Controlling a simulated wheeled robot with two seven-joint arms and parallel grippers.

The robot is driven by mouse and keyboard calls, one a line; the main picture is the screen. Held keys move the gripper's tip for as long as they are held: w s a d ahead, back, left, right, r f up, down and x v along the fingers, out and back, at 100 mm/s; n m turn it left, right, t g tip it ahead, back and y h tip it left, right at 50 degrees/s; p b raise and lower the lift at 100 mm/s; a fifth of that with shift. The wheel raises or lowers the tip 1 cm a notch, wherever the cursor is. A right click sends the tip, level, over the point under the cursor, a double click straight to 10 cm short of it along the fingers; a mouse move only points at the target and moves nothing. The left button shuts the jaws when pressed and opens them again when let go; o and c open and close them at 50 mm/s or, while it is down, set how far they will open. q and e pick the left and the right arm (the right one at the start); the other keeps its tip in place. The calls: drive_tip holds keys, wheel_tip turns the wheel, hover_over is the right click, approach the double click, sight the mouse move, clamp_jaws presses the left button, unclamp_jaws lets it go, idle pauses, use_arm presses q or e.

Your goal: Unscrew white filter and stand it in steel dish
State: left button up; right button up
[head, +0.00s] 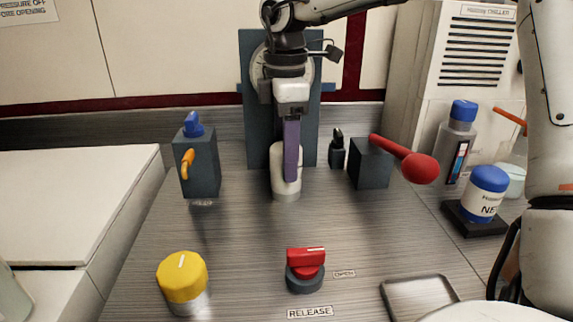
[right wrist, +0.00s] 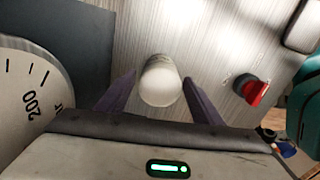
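The white filter (head: 278,180) stands upright on the grey metal worktop, in front of a dark blue-grey back plate. It also shows in the right wrist view (right wrist: 160,82), between the two purple fingers with a gap on each side. My right gripper (head: 290,178) comes down from above, open around the filter; one finger hides part of it in the head view. The steel dish (head: 418,290) is a shallow, rimmed tray at the front right, partly hidden by a white part at the lower edge. My left gripper is not in view.
A red-handled knob (head: 305,268) and a yellow-capped knob (head: 182,278) stand in front. A blue-grey valve block (head: 197,165) is at the left. A dark block (head: 371,163) with a red ball lever (head: 418,167) and a blue-capped jar (head: 485,195) are at the right.

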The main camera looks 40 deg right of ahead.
drive_tip(key=c, duration=0.9)
drive_tip(key=n+p, duration=0.1)
drive_tip(key=n, duration=0.4)
drive_tip(key=shift+r, duration=0.1)
drive_tip(key=n+p, duration=0.1)
drive_tip(key=n, duration=0.2)
drive_tip(key=shift+s, duration=0.15)
drive_tip(key=shift+o, duration=1.3)
drive_tip(key=shift+s+r+n, duration=0.25)
drive_tip(key=shift+s+n, duration=0.1)
drive_tip(key=shift+n, duration=0.65)
drive_tip(key=shift+o, duration=0.8)
drive_tip(key=shift+d+n+p, duration=0.1)
drive_tip(key=shift+n+p, duration=0.3)
drive_tip(key=shift+n, duration=0.4)
drive_tip(key=n, duration=0.3)
drive_tip(key=shift+p, duration=0.35)
drive_tip(key=shift+c, duration=0.5)
drive_tip(key=n, duration=0.2)
drive_tip(key=shift+w+n, duration=0.15)
drive_tip(key=shift+n, duration=0.25)
drive_tip(key=shift+c, duration=0.6)
